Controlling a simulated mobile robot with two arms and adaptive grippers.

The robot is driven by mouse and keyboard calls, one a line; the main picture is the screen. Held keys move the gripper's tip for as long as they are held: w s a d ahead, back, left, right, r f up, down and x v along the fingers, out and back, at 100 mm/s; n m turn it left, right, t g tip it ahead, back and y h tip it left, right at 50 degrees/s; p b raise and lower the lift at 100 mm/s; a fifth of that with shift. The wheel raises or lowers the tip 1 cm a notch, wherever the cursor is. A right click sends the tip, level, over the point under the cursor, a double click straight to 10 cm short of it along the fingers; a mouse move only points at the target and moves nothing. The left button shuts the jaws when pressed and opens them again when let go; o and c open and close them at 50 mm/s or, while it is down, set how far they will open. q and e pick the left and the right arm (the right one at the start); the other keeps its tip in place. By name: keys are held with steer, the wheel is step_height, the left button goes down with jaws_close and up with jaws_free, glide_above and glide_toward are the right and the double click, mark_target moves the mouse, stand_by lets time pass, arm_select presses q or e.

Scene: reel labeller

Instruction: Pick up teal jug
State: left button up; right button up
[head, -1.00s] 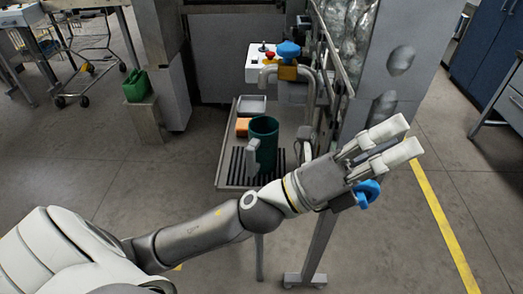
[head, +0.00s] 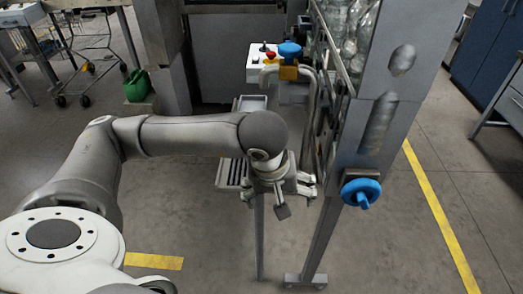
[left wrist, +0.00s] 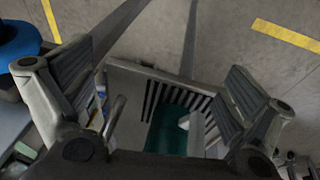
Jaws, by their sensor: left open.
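The teal jug (left wrist: 172,130) shows in the left wrist view, below the middle of the picture and between my fingers, partly cut off by the gripper body. Its pale handle-like part (left wrist: 192,124) is on its right side. My left gripper (left wrist: 165,85) is open, with its two fingers spread on either side of the slatted tray. In the head view my left gripper (head: 289,188) is over the tray's near right part, and my arm hides the jug. I cannot tell if a finger touches the jug.
The slatted metal tray (head: 231,172) juts from the machine. A pipe with a blue knob (head: 289,49) rises behind it. A grey post with a blue valve wheel (head: 361,191) stands to the right. A green can (head: 137,86) sits at the left.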

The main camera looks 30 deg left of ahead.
arm_select(q)
steer(key=w+a+y+p, duration=0.1)
steer(key=w+a, duration=0.3)
steer(key=w+a+r+p, duration=0.1)
steer(key=w+a+p, duration=0.1)
steer(key=w+a, duration=0.2)
steer(key=w+a+y+p, duration=0.1)
steer(key=w+a, duration=0.2)
steer(key=a, duration=0.1)
steer(key=shift+w+r+t+y, duration=0.3)
steer(key=shift+w+r, duration=0.05)
steer(key=shift+w, duration=0.05)
steer(key=shift+w+f+p, duration=0.15)
steer(key=shift+f+p, duration=0.25)
steer(key=shift+f, duration=0.05)
steer(key=shift+c, duration=0.4)
steer(key=c, duration=1.5)
steer(key=shift+r, duration=0.1)
steer(key=shift+c, duration=0.2)
